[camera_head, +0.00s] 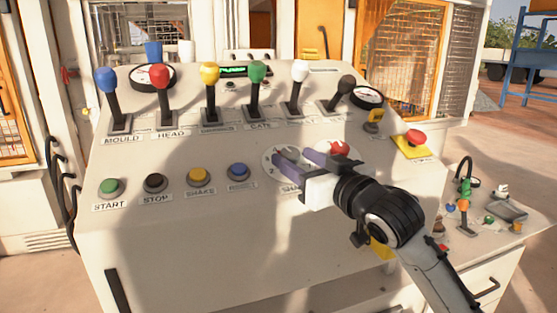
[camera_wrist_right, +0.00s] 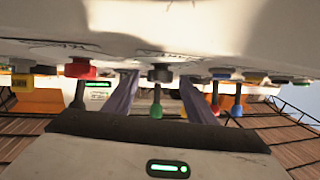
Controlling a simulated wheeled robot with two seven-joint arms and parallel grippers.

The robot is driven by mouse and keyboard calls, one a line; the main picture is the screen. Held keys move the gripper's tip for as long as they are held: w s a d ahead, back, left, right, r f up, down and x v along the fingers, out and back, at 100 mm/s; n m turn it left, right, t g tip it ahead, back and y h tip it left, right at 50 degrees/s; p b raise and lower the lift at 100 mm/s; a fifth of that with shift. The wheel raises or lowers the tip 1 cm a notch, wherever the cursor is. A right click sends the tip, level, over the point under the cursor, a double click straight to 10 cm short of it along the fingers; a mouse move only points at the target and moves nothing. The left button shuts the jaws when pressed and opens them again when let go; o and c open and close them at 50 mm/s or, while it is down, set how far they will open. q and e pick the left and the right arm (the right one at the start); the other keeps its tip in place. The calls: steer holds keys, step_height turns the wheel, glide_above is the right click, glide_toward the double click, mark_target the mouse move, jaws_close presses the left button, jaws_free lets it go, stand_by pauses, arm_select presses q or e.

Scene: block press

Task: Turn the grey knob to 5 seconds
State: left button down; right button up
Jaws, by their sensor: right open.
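The grey knob (camera_head: 289,153) sits on a round white dial (camera_head: 268,160) at the right of the lower control row. The digits 1 and 2 show at the dial's left; other marks are covered, and I cannot tell the knob's setting. My right gripper (camera_head: 292,158) is open, its two purple fingers reaching to either side of the knob. In the right wrist view the grey knob (camera_wrist_right: 160,74) stands between the spread fingers, with a gap on both sides. My left gripper is not in view.
A red knob (camera_head: 339,148) is close to the right of my gripper. A blue button (camera_head: 238,170) is to its left. Several coloured levers, including a green one (camera_head: 257,72), stand behind. A red stop button (camera_head: 415,136) on yellow is further right.

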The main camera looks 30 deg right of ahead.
steer(key=shift+w, duration=0.3)
steer(key=shift+s+r, duration=0.1)
steer(key=shift+s, duration=0.05)
steer(key=shift+c, duration=0.4)
steer(key=c, duration=1)
steer(key=shift+o, duration=0.2)
